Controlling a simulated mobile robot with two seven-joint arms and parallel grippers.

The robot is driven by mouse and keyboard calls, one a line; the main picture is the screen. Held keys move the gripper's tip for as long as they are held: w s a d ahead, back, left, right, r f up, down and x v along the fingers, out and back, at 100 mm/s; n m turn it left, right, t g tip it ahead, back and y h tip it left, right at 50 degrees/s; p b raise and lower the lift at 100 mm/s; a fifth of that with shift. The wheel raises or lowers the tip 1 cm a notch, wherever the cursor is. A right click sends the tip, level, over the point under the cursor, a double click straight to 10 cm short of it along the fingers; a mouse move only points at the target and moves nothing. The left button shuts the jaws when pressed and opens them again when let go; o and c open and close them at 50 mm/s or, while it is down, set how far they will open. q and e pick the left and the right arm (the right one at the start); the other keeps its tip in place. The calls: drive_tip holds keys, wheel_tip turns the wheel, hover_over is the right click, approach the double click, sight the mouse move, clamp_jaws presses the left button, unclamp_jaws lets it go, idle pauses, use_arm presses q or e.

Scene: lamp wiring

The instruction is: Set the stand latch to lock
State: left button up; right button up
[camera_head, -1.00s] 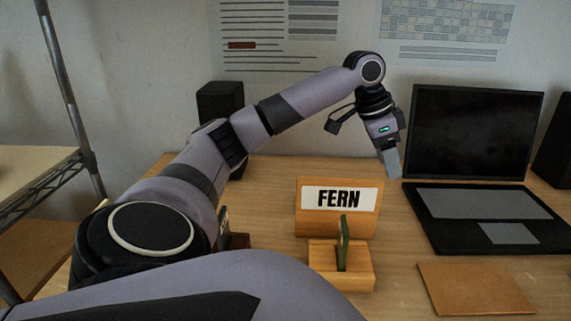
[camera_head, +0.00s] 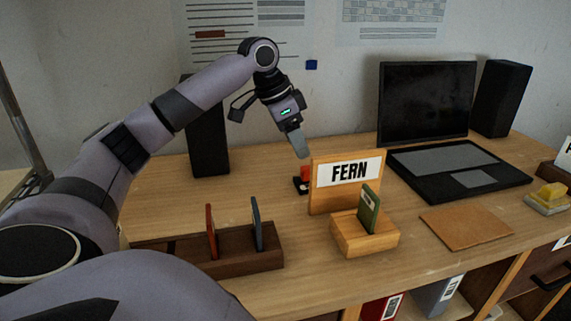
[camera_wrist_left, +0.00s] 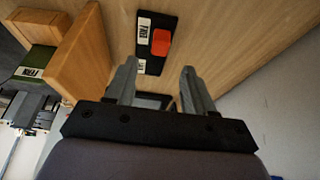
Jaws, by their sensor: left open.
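The latch is a red knob (camera_head: 305,173) on a small black plate (camera_head: 297,186) on the desk, partly hidden behind the wooden FERN stand (camera_head: 318,196). In the left wrist view the red knob (camera_wrist_left: 160,42) is on the black plate (camera_wrist_left: 163,22), beside two white labels; I cannot read them surely. My left gripper (camera_head: 301,150) is above and behind the stand, pointing down toward the latch. In the wrist view its two fingers (camera_wrist_left: 159,66) are apart and empty, with the knob beyond the gap between them, not touching. My right gripper is not in view.
A wooden block holding a green card (camera_head: 369,212) stands before the sign. A dark rack (camera_head: 265,262) with a red and a blue card is at left. A speaker (camera_head: 208,140) stands behind my arm. A laptop (camera_head: 460,180) and brown mat (camera_head: 465,227) are at right.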

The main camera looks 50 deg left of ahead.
sight(307, 167)
use_arm(q)
drive_tip(key=x, duration=0.7)
drive_tip(key=shift+s+f, duration=0.1)
drive_tip(key=shift+s, duration=0.1)
drive_tip(key=shift+w, duration=0.1)
clamp_jaws()
